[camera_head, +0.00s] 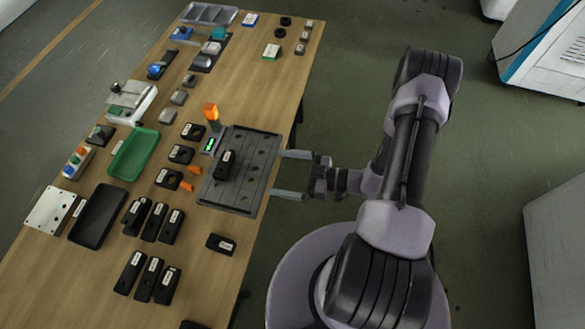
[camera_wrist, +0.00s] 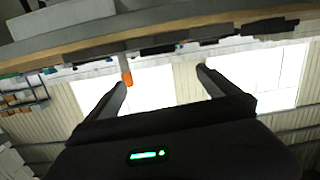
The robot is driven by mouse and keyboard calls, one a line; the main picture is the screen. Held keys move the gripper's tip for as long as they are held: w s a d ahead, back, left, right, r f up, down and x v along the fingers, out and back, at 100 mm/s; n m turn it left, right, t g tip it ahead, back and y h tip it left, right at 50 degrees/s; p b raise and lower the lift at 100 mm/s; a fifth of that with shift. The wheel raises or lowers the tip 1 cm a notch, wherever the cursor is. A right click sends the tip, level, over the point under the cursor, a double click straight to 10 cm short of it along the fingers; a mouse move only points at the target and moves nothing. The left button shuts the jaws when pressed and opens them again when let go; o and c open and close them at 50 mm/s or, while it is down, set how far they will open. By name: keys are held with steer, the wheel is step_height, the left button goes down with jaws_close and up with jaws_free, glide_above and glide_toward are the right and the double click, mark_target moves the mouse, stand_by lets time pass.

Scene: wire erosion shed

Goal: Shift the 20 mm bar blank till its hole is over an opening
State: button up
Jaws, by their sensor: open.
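A dark bar blank (camera_head: 226,165) with a white label lies on the dark grey plate (camera_head: 232,201), which has several openings and grooves. The label is too small to read, so I cannot tell if it is the 20 mm one. Its hole and its alignment with any opening cannot be made out. My gripper (camera_head: 282,174) is open and empty at the right edge of the plate, off the table's edge, apart from the blank. In the wrist view my gripper's two fingers (camera_wrist: 163,78) are spread with nothing between them.
An orange lamp (camera_head: 211,113) and a small green display (camera_head: 210,144) stand at the plate's far left corner. Several labelled black blocks lie left of the plate, and one black block (camera_head: 221,244) lies in front. A green tray (camera_head: 134,154) and black tray (camera_head: 98,214) are further left.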

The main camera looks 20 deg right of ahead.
mark_target(228, 165)
steer(key=shift+d+f+m, duration=0.1)
steer(key=shift+f+m, duration=0.25)
steer(key=shift+m, duration=0.05)
steer(key=b+x, duration=0.4)
steer(key=x, duration=1.3)
steer(key=shift+w+b, duration=0.2)
steer(key=shift+b, duration=0.15)
steer(key=shift+c, duration=0.4)
steer(key=c, duration=1.8)
